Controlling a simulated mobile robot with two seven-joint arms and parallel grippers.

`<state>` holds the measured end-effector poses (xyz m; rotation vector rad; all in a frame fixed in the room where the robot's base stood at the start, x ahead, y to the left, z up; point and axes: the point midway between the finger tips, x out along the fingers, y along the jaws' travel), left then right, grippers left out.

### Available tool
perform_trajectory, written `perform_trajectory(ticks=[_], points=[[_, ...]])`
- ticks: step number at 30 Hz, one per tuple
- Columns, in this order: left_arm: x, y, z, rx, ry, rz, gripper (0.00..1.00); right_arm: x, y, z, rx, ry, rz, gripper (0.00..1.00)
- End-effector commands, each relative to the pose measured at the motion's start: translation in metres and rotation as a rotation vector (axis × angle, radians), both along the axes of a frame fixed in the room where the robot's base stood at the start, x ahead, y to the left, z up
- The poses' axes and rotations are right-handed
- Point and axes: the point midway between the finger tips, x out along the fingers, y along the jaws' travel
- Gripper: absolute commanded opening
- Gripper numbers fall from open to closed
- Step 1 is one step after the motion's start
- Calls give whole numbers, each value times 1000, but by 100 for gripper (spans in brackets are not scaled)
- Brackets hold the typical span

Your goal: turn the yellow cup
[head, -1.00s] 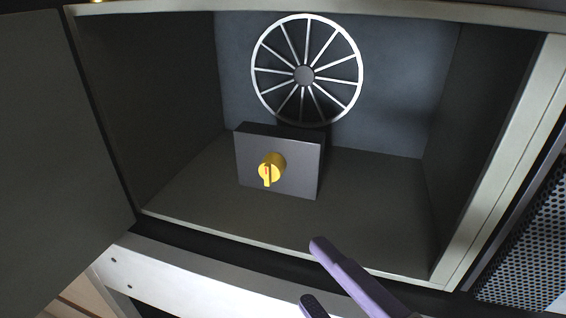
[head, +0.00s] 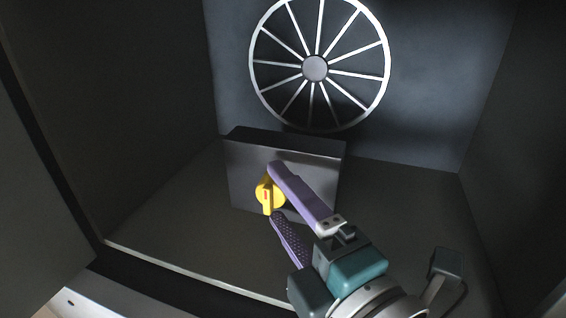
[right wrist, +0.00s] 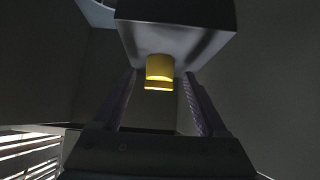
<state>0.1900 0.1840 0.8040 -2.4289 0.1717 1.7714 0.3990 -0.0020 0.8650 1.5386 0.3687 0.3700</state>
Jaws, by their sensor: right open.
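The yellow cup (head: 264,193) is a round knob with a raised bar, on the front face of a dark grey box (head: 240,170) inside an open cabinet. In the head view its bar points roughly downward. My right gripper (head: 273,192) is open, with its two purple fingers at the knob, one above right and one below right. In the right wrist view the knob (right wrist: 160,72) shows between the two spread fingers (right wrist: 160,85), apart from both. I cannot tell how deep the fingers reach around it. My left gripper is not in view.
A spoked metal wheel (head: 315,69) is on the cabinet's back wall above the box. The cabinet floor (head: 170,235) is bare around the box. Dark side walls stand at left and right, and a front sill (head: 190,272) runs along the bottom.

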Motion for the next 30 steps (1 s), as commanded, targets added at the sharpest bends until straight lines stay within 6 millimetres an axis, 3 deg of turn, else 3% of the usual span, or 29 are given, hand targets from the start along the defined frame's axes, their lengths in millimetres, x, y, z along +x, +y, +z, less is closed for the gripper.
perform_trajectory(ticks=[11, 30], points=[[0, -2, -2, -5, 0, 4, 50, 6, 4, 0, 0, 1, 1, 74], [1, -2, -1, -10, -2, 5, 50, 6, 3, 0, 0, 0, 0, 2]])
